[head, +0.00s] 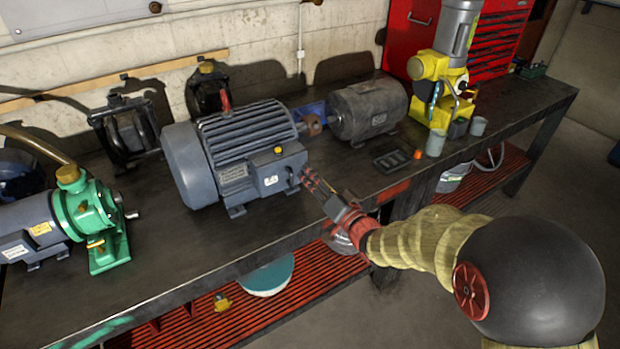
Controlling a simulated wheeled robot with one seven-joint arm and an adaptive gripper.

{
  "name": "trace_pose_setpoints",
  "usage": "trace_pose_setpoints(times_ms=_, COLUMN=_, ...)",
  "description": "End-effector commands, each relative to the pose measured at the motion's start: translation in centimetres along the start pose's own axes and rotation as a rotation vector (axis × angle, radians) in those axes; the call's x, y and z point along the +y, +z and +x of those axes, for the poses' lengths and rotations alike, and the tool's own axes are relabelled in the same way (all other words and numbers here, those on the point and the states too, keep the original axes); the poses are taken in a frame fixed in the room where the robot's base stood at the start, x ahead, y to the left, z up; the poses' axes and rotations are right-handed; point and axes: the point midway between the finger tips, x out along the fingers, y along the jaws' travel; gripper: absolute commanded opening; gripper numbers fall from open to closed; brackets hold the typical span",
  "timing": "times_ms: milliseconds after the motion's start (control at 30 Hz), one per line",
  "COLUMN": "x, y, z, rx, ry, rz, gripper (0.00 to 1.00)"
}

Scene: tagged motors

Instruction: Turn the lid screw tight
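A large grey motor (240,137) with cooling fins stands on the dark workbench. Its terminal box (262,175) faces me, with a small yellow knob or cap (278,150) on the lid and a small pale mark on the front. I cannot make out a lid screw for certain at this size. My gripper (305,175) is at the right end of the terminal box, its fingers pointing up and left at it. Whether the fingertips touch the box, and whether they are apart or closed, I cannot tell.
A green pump (95,215) stands at the left. A dark motor (368,110) is behind right of the grey one, with a black tray (390,160) and an orange cap (417,154) in front. A yellow machine (437,85) stands at the right. The bench's front strip is clear.

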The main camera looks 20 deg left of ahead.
Motion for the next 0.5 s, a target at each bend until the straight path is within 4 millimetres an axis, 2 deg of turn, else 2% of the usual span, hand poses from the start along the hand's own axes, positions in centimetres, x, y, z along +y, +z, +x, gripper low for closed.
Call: trace_pose_setpoints(times_ms=500, x=0.08, y=0.13, z=0.04, rx=0.002, ry=-0.002, rz=-0.352, gripper=0.28)
